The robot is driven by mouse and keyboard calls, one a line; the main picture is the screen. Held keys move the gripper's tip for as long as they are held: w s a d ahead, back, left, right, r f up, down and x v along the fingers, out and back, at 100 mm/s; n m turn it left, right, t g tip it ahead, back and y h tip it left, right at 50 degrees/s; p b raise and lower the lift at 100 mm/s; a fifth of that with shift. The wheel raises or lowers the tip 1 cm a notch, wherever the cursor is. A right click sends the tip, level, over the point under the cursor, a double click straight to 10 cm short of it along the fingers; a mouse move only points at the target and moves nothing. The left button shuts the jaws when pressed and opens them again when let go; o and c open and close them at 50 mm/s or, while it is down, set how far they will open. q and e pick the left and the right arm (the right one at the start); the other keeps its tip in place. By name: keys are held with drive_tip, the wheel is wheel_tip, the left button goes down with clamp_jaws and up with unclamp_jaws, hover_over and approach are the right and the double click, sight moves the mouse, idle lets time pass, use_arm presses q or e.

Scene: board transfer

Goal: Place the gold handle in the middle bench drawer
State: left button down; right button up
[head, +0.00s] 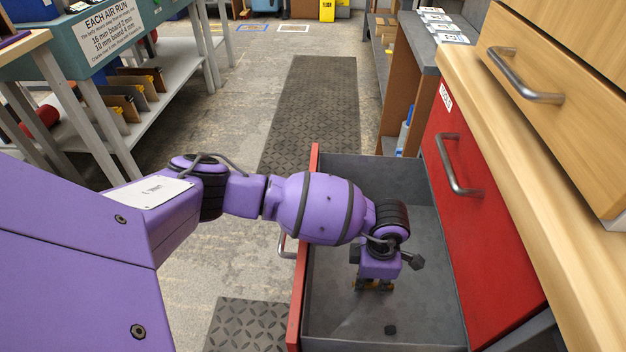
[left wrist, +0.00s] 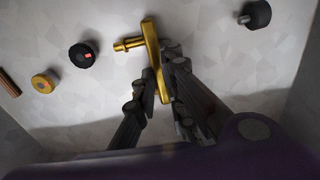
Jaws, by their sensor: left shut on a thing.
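The gold handle (left wrist: 151,40) is a T-shaped bar with a short stem, seen in the left wrist view. My left gripper (left wrist: 163,83) is shut on one end of the bar. In the head view my left gripper (head: 373,283) is low inside an open drawer (head: 330,262), and only a little gold shows at its fingertips. I cannot tell whether the handle touches the drawer floor. The open drawer has a red front at its left edge. A shut red drawer (head: 470,215) stands beside and above it. My right gripper is not in view.
In the wrist view, a black knob (left wrist: 83,54), a yellow knob (left wrist: 44,84), a brass piece (left wrist: 8,83) and another black part (left wrist: 257,14) lie on the drawer floor. A wooden drawer (head: 545,80) overhangs at the right. A shelf rack (head: 150,95) stands left.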

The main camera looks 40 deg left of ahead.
sight(370, 284)
use_arm(q)
drive_tip(key=shift+w+r, duration=0.1)
drive_tip(key=shift+r, duration=0.05)
drive_tip(key=shift+f, duration=0.2)
drive_tip(key=c, duration=1.8)
unclamp_jaws()
wheel_tip(370, 284, up, 12)
drive_tip(key=p, duration=0.3)
drive_tip(key=shift+r+p, duration=0.25)
drive_tip(key=shift+p, duration=0.05)
